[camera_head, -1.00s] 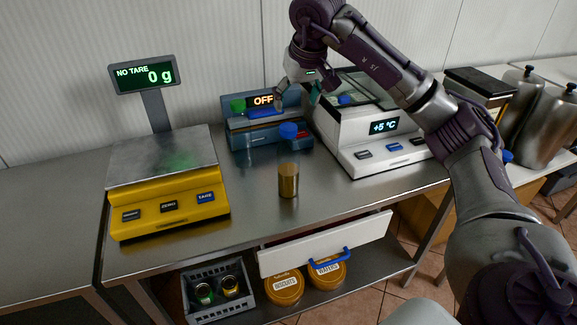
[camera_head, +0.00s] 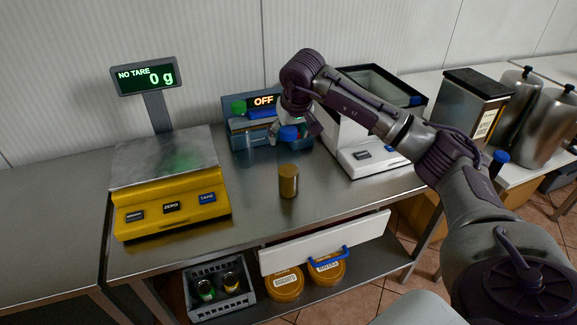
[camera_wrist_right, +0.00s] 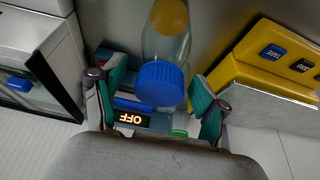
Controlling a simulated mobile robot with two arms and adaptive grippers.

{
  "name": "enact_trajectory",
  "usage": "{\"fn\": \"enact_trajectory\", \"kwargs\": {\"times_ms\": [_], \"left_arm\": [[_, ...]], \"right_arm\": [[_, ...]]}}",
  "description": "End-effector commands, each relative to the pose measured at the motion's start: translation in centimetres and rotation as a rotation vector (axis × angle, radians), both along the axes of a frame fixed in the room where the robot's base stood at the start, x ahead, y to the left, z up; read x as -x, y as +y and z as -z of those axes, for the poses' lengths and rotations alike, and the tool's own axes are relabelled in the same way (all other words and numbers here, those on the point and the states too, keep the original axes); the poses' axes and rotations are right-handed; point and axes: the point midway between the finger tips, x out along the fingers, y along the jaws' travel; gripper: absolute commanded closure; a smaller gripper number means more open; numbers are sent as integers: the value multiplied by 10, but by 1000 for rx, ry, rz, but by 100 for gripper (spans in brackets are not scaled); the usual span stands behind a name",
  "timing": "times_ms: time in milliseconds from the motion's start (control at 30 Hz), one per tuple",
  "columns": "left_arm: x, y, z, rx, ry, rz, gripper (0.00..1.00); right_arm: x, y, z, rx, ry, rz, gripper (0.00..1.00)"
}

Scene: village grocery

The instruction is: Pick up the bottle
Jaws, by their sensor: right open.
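The bottle is clear with a blue cap (camera_head: 288,132) and golden contents (camera_head: 288,181) low in it. It stands upright on the steel table (camera_head: 335,205). In the right wrist view the clear bottle body (camera_wrist_right: 166,45) points away from the camera, cap nearest. My right gripper (camera_head: 296,128) is open at the cap's height. In the wrist view its green-padded fingers (camera_wrist_right: 157,80) show on either side of the cap, with gaps. I cannot tell whether the cap lies fully between them in depth. My left gripper is not in view.
A yellow scale (camera_head: 170,212) stands left of the bottle. A blue device reading OFF (camera_head: 236,126) is close behind. An open drawer (camera_head: 325,243) juts out below the front edge. The tabletop around the bottle's base is clear.

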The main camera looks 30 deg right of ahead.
Motion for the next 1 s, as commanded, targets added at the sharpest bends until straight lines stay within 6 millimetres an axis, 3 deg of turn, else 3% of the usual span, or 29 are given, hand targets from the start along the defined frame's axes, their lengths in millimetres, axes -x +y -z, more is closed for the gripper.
{"fn": "enact_trajectory", "kwargs": {"times_ms": [100, 533, 1000], "left_arm": [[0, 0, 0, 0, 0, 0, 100], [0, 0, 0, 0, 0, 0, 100], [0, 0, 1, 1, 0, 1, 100]], "right_arm": [[0, 0, 0, 0, 0, 0, 28], [0, 0, 0, 0, 0, 0, 100], [0, 0, -4, -1, -2, 1, 100]]}}
